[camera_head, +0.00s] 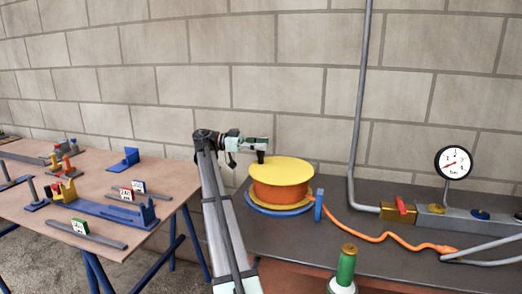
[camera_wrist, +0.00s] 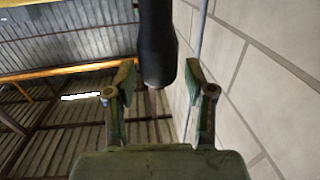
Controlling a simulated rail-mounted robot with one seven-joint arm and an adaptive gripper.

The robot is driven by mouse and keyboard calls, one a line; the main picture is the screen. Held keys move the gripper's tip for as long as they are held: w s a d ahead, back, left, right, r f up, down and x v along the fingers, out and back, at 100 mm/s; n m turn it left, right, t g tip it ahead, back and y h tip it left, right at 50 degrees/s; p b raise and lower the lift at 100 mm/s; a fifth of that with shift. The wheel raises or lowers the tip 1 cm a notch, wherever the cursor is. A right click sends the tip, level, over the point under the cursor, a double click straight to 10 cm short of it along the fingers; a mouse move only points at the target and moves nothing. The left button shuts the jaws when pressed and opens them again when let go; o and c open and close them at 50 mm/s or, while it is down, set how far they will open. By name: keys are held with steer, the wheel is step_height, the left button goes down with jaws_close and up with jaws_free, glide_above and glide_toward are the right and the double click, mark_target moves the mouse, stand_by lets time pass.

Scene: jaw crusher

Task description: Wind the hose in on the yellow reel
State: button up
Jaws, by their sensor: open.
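The yellow reel (camera_head: 285,172) has a yellow top disc, an orange hose wound around its drum and a blue base ring (camera_head: 275,212) on the dark bench. A black crank handle (camera_head: 261,158) stands up near the disc's left rim. The unwound orange hose (camera_head: 378,238) leaves the reel past a blue guide (camera_head: 318,206) and snakes right across the bench. My gripper (camera_head: 260,146) is at the handle, above the disc's left edge. In the wrist view my gripper (camera_wrist: 160,78) is open, with the black handle (camera_wrist: 157,42) between or just beyond its fingers; contact cannot be told.
A red-handled valve (camera_head: 400,210), a pressure gauge (camera_head: 454,162) and a grey pipe (camera_head: 358,120) stand right of the reel. A green bottle-like object (camera_head: 346,268) is at the front. A wooden table (camera_head: 70,190) with several fixtures is at left. The block wall is close behind.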

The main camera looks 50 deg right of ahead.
step_height(320, 180, up, 8)
steer(key=shift+f, duration=0.1)
stand_by(0.4)
